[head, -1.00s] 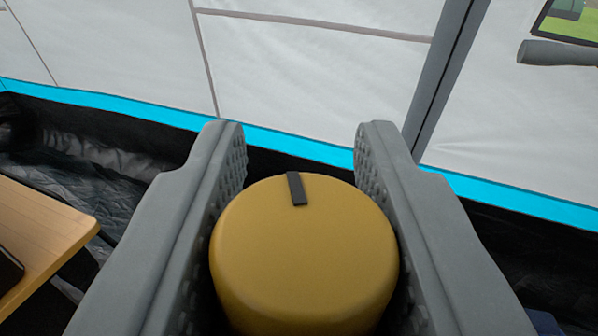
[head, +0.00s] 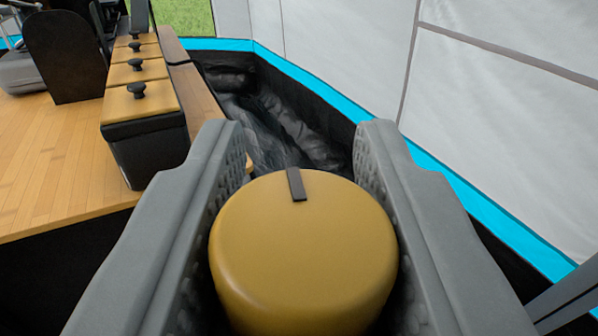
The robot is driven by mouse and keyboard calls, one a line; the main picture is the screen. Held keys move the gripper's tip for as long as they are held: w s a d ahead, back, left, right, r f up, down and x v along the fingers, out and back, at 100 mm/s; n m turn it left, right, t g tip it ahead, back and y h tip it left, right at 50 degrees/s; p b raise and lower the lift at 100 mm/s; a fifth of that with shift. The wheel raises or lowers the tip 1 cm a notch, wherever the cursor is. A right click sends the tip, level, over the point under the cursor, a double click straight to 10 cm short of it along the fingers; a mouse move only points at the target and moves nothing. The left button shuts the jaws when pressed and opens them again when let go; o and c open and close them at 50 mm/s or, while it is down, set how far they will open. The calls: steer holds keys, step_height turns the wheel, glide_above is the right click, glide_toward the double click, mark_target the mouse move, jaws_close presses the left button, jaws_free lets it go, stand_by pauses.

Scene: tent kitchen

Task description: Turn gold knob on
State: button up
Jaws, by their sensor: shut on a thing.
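The gold knob (head: 303,255) is a large round cap with a short dark mark near its far edge. It fills the lower middle of the head view. My gripper (head: 302,165) has its two grey fingers on either side of the knob and is shut on it. The knob's base and whatever it is mounted on are hidden below the fingers and the knob itself.
A wooden counter (head: 60,185) lies to the left. A row of black canisters with wooden lids (head: 140,100) stands on it. The tent wall (head: 500,120) with a blue strip rises to the right. Dark folded fabric (head: 280,125) lies beyond the knob.

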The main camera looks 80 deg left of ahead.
steer(key=shift+s+r+n+g, duration=0.15)
steer(key=shift+n+g, duration=1.35)
steer(key=shift+g, duration=1.2)
steer(key=o, duration=1)
steer(key=shift+c, duration=0.2)
steer(key=w+d, duration=0.1)
steer(key=d, duration=1.6)
steer(key=shift+w+d, duration=0.15)
steer(key=shift+w, duration=0.1)
